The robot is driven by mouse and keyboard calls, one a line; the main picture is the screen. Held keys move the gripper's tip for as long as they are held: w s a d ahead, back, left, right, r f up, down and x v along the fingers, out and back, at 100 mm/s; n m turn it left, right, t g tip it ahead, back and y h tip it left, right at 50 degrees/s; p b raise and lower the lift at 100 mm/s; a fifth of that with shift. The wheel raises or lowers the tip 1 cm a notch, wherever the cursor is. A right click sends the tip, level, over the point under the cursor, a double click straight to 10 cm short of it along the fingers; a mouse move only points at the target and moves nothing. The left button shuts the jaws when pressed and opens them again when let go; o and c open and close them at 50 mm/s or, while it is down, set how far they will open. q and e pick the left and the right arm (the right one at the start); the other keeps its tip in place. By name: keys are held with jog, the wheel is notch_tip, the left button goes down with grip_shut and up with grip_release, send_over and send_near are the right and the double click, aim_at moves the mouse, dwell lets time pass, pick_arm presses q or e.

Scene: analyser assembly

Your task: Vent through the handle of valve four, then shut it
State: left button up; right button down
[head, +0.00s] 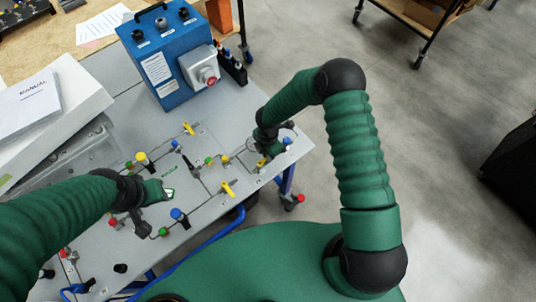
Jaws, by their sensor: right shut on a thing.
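The valve panel is a grey board (205,213) with thin pipes and several small valves with coloured handles. My right gripper (263,150) is at the board's right end, shut on a valve handle that it mostly hides. A yellow handle (262,162) shows right beside its fingers. Other yellow handles stand at the upper middle (188,128) and lower middle (228,188). Valve numbers are too small to read.
A blue box (160,65) with black knobs and a red button (208,75) stands behind the panel. A white manual (27,103) lies on a pale box at left. Blue hoses (205,240) hang at the front edge.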

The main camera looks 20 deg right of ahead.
jog(key=shift+w+r, duration=0.2)
jog(key=shift+w, duration=0.1)
jog(key=c, duration=1.5)
grip_release()
jog(key=shift+o, duration=0.5)
jog(key=shift+s+f, duration=0.1)
notch_tip(320, 180, up, 17)
jog(key=b, duration=0.2)
jog(key=shift+f, duration=0.15)
jog(key=shift+d, duration=0.1)
